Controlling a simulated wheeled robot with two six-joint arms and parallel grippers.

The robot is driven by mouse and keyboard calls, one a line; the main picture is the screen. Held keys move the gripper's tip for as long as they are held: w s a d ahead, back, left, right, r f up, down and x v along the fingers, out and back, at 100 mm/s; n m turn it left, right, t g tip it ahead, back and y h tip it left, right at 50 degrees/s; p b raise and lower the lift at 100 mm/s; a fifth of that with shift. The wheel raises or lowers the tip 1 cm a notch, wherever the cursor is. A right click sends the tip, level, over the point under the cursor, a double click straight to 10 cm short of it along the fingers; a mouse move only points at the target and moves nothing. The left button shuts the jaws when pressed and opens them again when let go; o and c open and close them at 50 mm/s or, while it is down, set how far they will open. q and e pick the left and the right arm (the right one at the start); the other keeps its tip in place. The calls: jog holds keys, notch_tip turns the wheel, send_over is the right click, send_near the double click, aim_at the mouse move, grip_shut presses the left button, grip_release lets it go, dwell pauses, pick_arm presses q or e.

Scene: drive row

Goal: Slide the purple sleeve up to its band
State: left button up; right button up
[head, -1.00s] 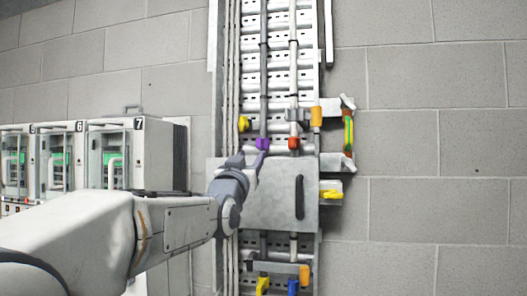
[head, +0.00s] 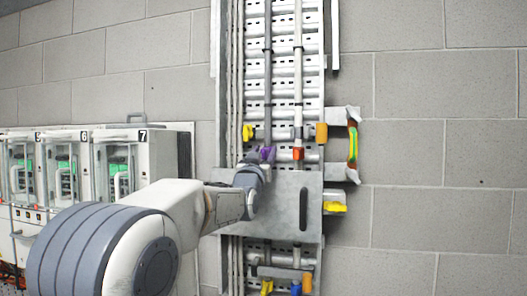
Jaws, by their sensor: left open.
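The purple sleeve (head: 266,153) sits on the left of two upright rods (head: 267,75), just above a grey metal plate and left of a red-orange sleeve (head: 298,153). A darker ring shows on the same rod well above it, but it is too small to tell whether that is the band. My left gripper (head: 264,162) is open at the sleeve's lower edge, and its wrist covers part of the plate. I cannot tell whether the fingers touch the sleeve or stand around it. My right gripper is out of view.
A cross clamp with yellow (head: 247,132) and orange (head: 321,132) ends lies just above. White cabinets (head: 125,165) stand left.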

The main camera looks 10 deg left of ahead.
pick_arm(q)
jog(key=shift+c, duration=0.3)
grip_shut()
dwell(1.1)
